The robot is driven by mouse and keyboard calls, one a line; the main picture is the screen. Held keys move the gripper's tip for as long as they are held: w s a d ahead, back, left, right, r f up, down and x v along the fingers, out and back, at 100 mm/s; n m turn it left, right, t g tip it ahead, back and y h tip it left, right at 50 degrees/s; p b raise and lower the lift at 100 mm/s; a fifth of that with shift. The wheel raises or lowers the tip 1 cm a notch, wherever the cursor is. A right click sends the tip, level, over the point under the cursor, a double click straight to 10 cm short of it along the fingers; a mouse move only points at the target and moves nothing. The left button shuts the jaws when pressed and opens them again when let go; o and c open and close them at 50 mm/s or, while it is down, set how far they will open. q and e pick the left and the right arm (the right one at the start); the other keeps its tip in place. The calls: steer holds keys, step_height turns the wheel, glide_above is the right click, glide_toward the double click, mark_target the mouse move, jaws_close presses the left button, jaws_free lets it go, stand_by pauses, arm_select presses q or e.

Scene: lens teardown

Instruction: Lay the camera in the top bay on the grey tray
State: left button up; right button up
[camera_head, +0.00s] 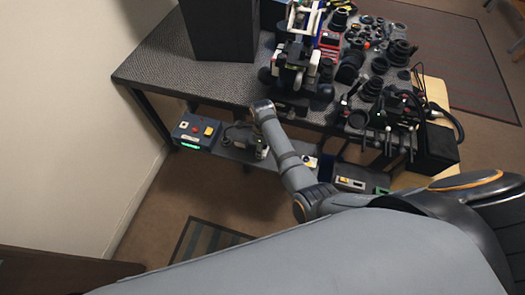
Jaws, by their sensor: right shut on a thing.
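My right arm reaches up from the lower right to the front edge of the table. My right gripper (294,72), black with pale parts, is over the table and shut on a dark thing (295,50) that seems to be the camera. The gripper and arm hide much of it, so I cannot make out its outline. Just beyond it is a pale frame (306,16) with blue and red parts. This may be the grey tray, but its bays are too small and covered to tell apart. My left gripper is not in view.
A tall dark box (218,28) stands at the table's left. Several black lenses and parts crowd the right, including a lens (398,52). The grey tabletop (150,66) is bare at the far left. A low shelf below holds a control box (195,133) with lit buttons.

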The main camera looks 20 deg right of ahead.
steer(key=shift+f, duration=0.1)
steer(key=o, duration=1.2)
step_height(320, 180, up, 12)
steer(key=p, duration=1.3)
steer(key=shift+r, duration=0.2)
